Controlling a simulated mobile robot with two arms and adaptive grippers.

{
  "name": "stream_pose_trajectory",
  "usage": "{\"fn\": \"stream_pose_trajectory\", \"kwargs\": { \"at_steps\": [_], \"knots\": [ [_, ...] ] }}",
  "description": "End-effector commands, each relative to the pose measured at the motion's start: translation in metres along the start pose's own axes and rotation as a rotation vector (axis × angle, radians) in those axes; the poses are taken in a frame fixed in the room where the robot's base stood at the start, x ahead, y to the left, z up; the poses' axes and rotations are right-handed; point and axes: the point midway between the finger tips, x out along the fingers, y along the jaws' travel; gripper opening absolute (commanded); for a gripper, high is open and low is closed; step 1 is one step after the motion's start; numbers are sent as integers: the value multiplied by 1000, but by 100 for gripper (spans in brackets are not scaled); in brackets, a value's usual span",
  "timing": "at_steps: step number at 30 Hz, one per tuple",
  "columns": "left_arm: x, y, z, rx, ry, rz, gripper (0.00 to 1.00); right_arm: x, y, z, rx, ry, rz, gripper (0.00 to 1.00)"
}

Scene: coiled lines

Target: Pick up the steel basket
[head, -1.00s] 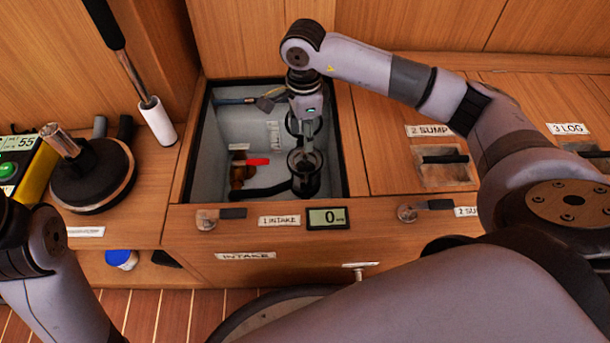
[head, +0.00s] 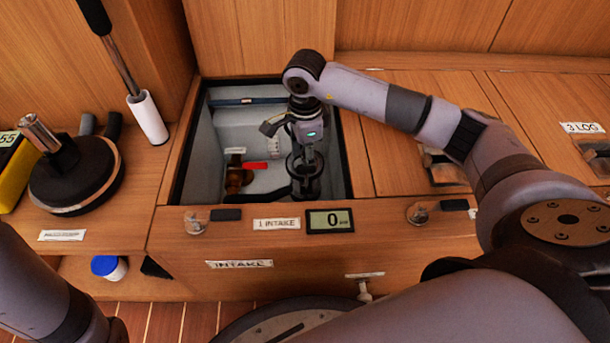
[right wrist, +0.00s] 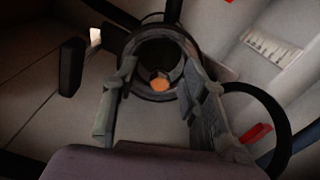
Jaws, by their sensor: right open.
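My right gripper (head: 306,158) is open inside the open intake compartment, over a dark round strainer housing (head: 304,187). In the right wrist view, the gripper's two fingers (right wrist: 160,72) stand apart on either side of the round mouth. A grey rim (right wrist: 137,88) rings the mouth, with a dark inside and an orange spot. The steel basket cannot be told clearly from the housing; the rim may be its top edge. I cannot tell whether the fingers touch it. My left gripper is out of view.
The compartment's wooden front edge (head: 163,208) and side walls stand close around my right gripper. A red-handled valve (head: 254,165) and a blue hose (head: 248,101) are inside, left of it.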

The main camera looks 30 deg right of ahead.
Motion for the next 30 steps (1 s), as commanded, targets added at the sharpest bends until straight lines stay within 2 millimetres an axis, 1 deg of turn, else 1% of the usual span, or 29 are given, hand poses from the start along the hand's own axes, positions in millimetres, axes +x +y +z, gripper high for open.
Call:
{"fn": "stream_pose_trajectory", "kwargs": {
  "at_steps": [2,20,30],
  "knots": [
    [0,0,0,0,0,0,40,0,0,0,0,0,0,40],
    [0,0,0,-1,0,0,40,0,0,0,0,0,0,1],
    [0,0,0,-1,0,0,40,-1,0,0,0,0,0,0]
  ]
}}
